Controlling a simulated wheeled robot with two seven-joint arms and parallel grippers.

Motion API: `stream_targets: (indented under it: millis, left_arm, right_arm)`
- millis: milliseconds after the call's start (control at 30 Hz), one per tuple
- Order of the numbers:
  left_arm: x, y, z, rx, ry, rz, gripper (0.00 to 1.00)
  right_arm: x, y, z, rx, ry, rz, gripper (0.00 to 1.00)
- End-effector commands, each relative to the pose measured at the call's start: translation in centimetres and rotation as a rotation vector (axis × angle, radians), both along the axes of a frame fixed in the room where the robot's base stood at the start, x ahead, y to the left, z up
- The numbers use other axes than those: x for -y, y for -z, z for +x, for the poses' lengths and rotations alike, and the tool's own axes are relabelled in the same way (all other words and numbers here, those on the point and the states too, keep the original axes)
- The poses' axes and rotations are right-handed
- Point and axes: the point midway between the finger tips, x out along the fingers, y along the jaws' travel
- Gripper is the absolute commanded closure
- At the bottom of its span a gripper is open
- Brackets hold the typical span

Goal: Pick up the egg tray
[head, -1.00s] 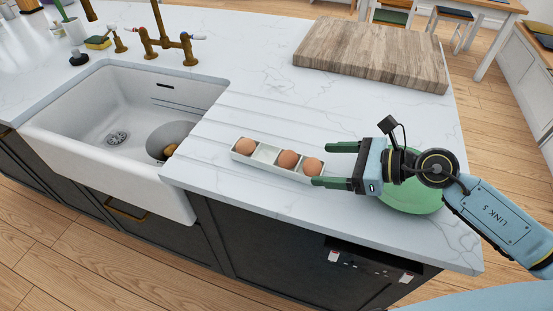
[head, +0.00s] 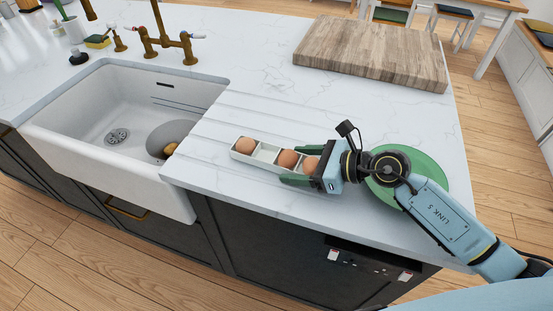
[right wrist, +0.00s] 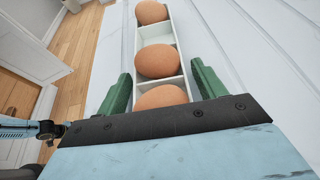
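The egg tray (head: 268,151) is a narrow white tray with compartments on the marble counter, right of the sink. It holds three brown eggs: one at the left end (head: 246,145), two toward the right end (head: 288,158). My right gripper (head: 300,165) is open around the tray's right end. In the right wrist view, its green fingers (right wrist: 160,88) stand on either side of the tray (right wrist: 158,33), with visible gaps. The nearest egg (right wrist: 161,97) is partly hidden by the gripper body. My left gripper is not in view.
A green round plate (head: 432,180) lies under my right arm. A wooden cutting board (head: 372,53) is at the back right. The sink (head: 130,110) on the left contains a grey bowl (head: 160,138). The counter's front edge is close to the tray.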

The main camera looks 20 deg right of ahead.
Motion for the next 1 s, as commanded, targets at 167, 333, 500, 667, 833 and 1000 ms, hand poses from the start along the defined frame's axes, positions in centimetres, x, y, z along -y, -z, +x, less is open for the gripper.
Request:
stream_targets:
  millis: [167, 333, 500, 667, 833, 1000]
  left_arm:
    - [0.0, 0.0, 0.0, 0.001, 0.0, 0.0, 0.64]
    - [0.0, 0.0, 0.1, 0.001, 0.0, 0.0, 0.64]
    - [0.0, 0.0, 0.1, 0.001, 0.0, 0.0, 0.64]
    - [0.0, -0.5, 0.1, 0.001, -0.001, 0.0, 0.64]
    - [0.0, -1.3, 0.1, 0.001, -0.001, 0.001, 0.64]
    - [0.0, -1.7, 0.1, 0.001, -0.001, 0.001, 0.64]
  right_arm:
    - [0.0, 0.0, 0.0, 0.0, 0.0, 0.0, 0.55]
    - [0.0, -0.1, 0.0, 0.002, 0.001, 0.001, 0.71]
    - [0.0, -0.2, 0.0, 0.002, 0.001, 0.001, 0.71]
    - [0.1, -1.8, 0.0, 0.006, -0.001, -0.001, 0.71]
    - [0.1, -5.4, 0.0, 0.008, -0.001, -0.001, 0.71]
    - [0.0, -8.4, 0.0, 0.007, 0.0, 0.0, 0.71]
